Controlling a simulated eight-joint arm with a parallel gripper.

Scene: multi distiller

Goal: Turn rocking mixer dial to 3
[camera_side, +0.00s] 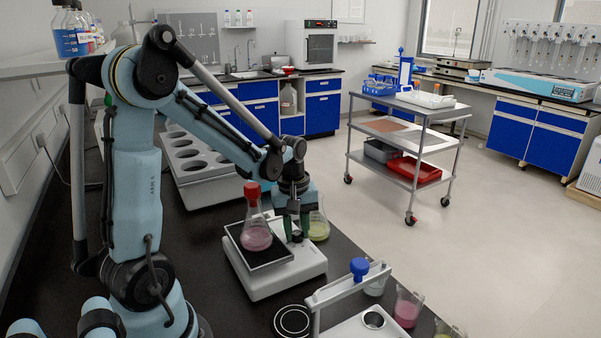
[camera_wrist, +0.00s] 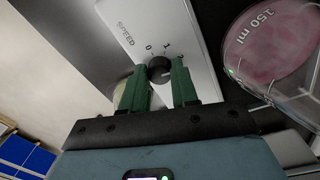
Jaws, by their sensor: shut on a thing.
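The rocking mixer (camera_side: 291,279) is a white unit with a black platform, on the dark bench. A flask with a red stopper and pink liquid (camera_side: 257,236) stands on the platform. In the wrist view, the mixer's black dial (camera_wrist: 159,69) sits on a pale panel marked SPEED. The numbers 0 and 1 show above it, with another mark partly behind the right finger. My gripper's green fingers (camera_wrist: 161,76) are shut on the dial, one on each side. The dial's setting is unclear, and 3 is not visible. My gripper also shows at the mixer (camera_side: 294,229).
A grey block with round wells (camera_side: 190,165) is behind. The flask is close beside my gripper.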

